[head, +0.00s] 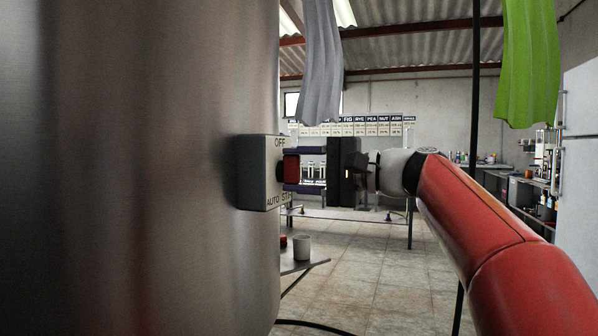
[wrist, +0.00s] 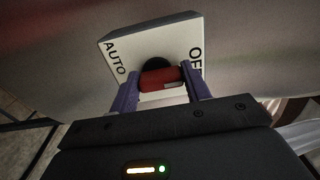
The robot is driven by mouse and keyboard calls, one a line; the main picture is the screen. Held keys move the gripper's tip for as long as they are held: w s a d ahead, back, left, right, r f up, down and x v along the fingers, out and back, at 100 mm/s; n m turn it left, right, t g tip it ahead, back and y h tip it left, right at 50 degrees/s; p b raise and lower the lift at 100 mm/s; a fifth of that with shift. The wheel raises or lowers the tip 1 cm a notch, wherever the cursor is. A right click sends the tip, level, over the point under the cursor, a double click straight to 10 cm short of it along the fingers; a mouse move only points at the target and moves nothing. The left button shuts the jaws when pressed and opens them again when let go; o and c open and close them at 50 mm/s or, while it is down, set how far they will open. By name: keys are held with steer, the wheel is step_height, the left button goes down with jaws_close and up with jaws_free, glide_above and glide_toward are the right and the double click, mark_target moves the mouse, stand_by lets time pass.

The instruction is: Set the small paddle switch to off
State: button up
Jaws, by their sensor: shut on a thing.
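The switch is a pale grey box (head: 258,175) on the side of the steel tank, marked OFF at the top, AUTO at the lower left and a partly hidden word at the lower right. Its red paddle (head: 291,166) sticks out from the front on a dark round hub. My gripper (wrist: 160,76) is shut on the paddle, one purple finger on each side. In the wrist view the paddle (wrist: 158,78) lies crosswise between the fingers, with a pale mark near its end toward OFF. I cannot tell its exact setting.
The steel tank (head: 130,170) fills the left. A grey cloth (head: 320,60) hangs above the switch and a green cloth (head: 530,60) hangs at the upper right. Tiled floor lies open beyond.

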steer(key=shift+f, duration=0.1)
steer(key=o, duration=1)
steer(key=shift+c, duration=0.2)
steer(key=v, duration=0.7)
steer(key=shift+s+d, duration=0.15)
steer(key=shift+d, duration=0.25)
steer(key=s+f+h+p, duration=0.2)
steer(key=s+f+h, duration=0.25)
steer(key=f, duration=0.45)
steer(key=s+f+h+p, duration=0.1)
steer(key=s+f+h, duration=0.35)
steer(key=f, duration=0.35)
steer(key=s+d+f+n+h+p, duration=0.1)
steer(key=s+d+f+n+h, duration=0.1)
steer(key=s+d+f+h, duration=0.2)
steer(key=s+d+f+n+h+p, duration=0.1)
steer(key=s+d+f+n+h, duration=0.1)
steer(key=s+f, duration=0.8)
step_height(320, 180, down, 4)
steer(key=d+h, duration=0.1)
steer(key=d, duration=0.1)
steer(key=shift+s+d+g+h+p, duration=0.2)
steer(key=shift+d+g+h+p, duration=0.15)
steer(key=shift+d+g+h, duration=0.05)
